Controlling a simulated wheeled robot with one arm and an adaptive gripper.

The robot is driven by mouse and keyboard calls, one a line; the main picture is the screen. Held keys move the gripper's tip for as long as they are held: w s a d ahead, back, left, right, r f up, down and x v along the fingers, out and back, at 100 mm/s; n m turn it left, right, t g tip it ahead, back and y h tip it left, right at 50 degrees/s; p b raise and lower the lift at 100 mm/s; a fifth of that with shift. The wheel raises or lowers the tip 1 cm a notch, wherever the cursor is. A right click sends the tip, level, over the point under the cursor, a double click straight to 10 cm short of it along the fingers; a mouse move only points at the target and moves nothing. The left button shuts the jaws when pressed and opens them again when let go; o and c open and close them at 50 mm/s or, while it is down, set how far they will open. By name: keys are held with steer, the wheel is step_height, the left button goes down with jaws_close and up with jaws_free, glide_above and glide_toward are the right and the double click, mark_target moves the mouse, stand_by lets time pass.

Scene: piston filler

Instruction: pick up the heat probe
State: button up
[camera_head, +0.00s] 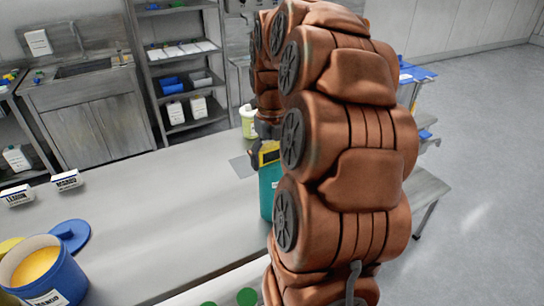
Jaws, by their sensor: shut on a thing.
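My copper-coloured arm arches up and over the table, and its wrist comes down behind its own thick links. My gripper (258,148) is at the end of it, small and largely hidden by the arm. It is shut on a yellow and black item, which looks like the heat probe (269,153). The probe is just above a teal container (267,188), which is partly covered by my arm. I cannot tell whether the probe touches the container.
A grey table (170,210) has wide free room left of the arm. Shelves (183,70) stand beyond.

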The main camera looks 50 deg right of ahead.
step_height(320, 180, up, 28)
steer(key=p, duration=1.1)
steer(key=shift+p, duration=0.3)
steer(key=shift+s, duration=0.1)
stand_by(0.3)
